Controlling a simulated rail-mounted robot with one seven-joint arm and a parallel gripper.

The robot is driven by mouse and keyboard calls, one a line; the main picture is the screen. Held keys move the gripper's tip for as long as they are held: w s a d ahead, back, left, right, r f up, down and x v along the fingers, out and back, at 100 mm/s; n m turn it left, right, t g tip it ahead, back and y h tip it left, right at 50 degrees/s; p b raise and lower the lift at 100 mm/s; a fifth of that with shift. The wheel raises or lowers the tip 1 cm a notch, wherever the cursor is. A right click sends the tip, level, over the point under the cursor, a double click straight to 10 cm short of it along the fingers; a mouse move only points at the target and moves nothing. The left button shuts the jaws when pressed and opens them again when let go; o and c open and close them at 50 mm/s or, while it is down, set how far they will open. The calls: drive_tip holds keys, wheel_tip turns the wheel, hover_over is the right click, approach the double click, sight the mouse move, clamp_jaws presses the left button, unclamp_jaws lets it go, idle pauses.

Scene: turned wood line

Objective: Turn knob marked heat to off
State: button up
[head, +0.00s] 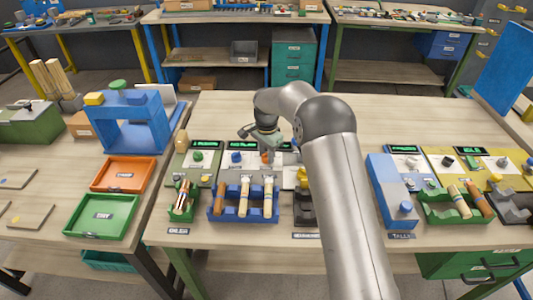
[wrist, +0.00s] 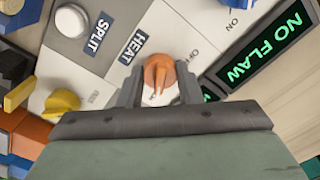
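The orange knob (wrist: 160,72) sits on a white panel beside the HEAT label (wrist: 133,46) in the wrist view. In the head view only a bit of orange (head: 265,157) shows below my gripper. My gripper (wrist: 160,88) has one finger on each side of the knob, very close to it. I cannot tell whether the fingers touch it. A mark next to the knob's lower end is partly hidden by the gripper, and the knob's setting is unclear. An OFF mark (wrist: 192,54) lies to the right, partly in view.
A white round knob (wrist: 72,20) is by the SPLIT label (wrist: 97,33). A yellow knob (wrist: 62,101) is at the left. A display (wrist: 265,46) reads NO FLAW. A blue rack (head: 243,214) with turned pieces stands in front of the panels; a blue box (head: 385,185) stands to the right.

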drive_tip(key=shift+n, duration=0.3)
drive_tip(key=shift+n+b, duration=0.65)
drive_tip(key=shift+n, duration=0.35)
drive_tip(key=n+b, duration=0.1)
drive_tip(key=n, duration=0.2)
drive_tip(key=shift+n, duration=0.3)
drive_tip(key=n, duration=0.3)
drive_tip(key=shift+n+b, duration=0.3)
drive_tip(key=n, duration=0.3)
drive_tip(key=shift+n, duration=0.3)
drive_tip(key=n, duration=1)
drive_tip(key=shift+n, duration=0.4)
